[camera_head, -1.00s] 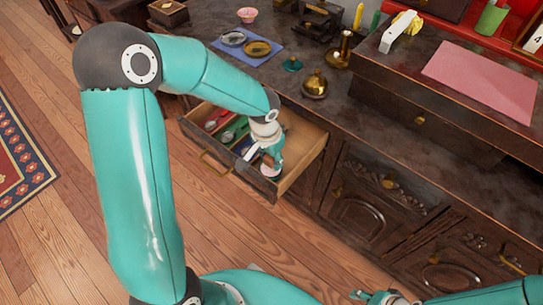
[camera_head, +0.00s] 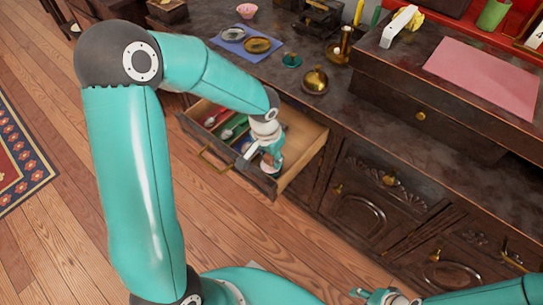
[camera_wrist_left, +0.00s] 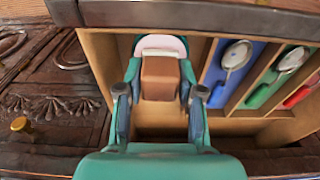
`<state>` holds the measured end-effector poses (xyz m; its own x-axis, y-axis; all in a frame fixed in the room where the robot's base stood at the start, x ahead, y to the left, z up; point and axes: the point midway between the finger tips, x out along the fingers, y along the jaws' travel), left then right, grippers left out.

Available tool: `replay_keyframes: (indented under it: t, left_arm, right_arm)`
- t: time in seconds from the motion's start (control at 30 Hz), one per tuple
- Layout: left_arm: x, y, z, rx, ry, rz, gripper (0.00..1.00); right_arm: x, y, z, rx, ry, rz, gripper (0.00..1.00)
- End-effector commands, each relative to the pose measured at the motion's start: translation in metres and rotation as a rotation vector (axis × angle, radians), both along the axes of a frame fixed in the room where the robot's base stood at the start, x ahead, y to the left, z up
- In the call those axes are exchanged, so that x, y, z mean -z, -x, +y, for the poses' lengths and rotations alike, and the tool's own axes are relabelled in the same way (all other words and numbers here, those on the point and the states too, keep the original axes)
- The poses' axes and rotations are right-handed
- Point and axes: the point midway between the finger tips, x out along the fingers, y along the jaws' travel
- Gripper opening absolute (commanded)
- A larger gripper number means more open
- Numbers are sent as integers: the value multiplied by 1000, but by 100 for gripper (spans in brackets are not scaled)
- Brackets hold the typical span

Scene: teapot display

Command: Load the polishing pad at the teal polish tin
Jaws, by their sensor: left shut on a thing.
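The polishing pad, a brown wooden block with a pale pink and white pad (camera_wrist_left: 161,77), sits between the fingers of my left gripper (camera_wrist_left: 160,95). The left gripper (camera_head: 269,162) is shut on it, inside the open drawer at its right-hand bare compartment in the head view. I cannot tell if the pad touches the drawer floor. A small round teal object (camera_head: 291,60), perhaps the polish tin or a lid, is on the counter. Two round open tins, one silver-rimmed (camera_head: 233,34) and one gold-rimmed (camera_head: 257,45), are on a blue mat. My right gripper (camera_head: 376,296) is at the bottom edge, jaws unclear.
The open drawer (camera_head: 300,162) has lined compartments with silver spoon-like pieces (camera_wrist_left: 236,56). A brass pot (camera_head: 314,80) and a brass candlestick (camera_head: 340,47) stand on the counter. A raised wooden case with a pink cloth (camera_head: 484,78) is at right.

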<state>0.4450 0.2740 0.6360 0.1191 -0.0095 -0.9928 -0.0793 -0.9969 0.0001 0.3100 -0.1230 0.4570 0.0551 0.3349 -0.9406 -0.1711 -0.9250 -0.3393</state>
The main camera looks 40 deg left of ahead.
Motion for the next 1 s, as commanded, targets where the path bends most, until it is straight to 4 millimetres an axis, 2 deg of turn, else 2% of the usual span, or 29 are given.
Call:
replay_keyframes:
  t: [1.0]
  left_arm:
    - [8, 0, 1, -1, 0, 0, 9]
  right_arm:
    - [8, 0, 0, 0, 0, 0, 45]
